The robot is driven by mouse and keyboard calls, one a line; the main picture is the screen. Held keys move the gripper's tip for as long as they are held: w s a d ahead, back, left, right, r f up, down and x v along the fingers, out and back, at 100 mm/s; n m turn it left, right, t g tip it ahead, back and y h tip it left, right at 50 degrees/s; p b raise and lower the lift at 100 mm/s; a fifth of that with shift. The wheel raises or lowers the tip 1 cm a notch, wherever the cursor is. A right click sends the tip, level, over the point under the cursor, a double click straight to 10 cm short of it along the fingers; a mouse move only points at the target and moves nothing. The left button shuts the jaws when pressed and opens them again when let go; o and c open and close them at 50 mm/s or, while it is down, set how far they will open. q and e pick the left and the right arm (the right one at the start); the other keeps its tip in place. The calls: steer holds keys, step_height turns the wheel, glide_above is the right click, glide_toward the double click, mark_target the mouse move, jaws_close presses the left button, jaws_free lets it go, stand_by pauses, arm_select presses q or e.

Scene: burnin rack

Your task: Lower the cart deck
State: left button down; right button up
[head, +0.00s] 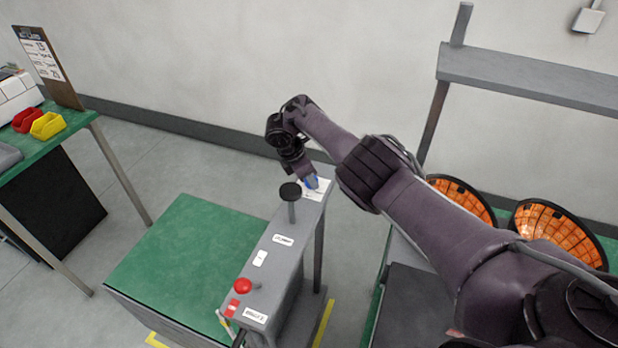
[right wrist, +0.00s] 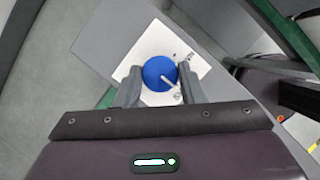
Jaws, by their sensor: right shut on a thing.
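The cart deck (head: 185,255) is a flat green surface at the left of a grey control column (head: 268,255). On the column's top are a black knob on a post (head: 290,192), a red knob (head: 243,286) and a blue knob (right wrist: 160,73) on a white label plate (right wrist: 200,55). My right gripper (right wrist: 162,82) is at the far end of the column, its two fingers on either side of the blue knob and shut on it. In the head view the blue knob is mostly hidden by the gripper. My left gripper is in neither view.
Orange round dishes (head: 555,232) stand at the right, beyond my right arm. Floor between table and cart is clear.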

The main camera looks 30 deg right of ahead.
stand_by(0.3)
steer(key=o, duration=1)
steer(key=shift+r, duration=0.1)
steer(key=v, duration=0.7)
steer(key=shift+r, duration=0.3)
steer(key=shift+a, duration=0.1)
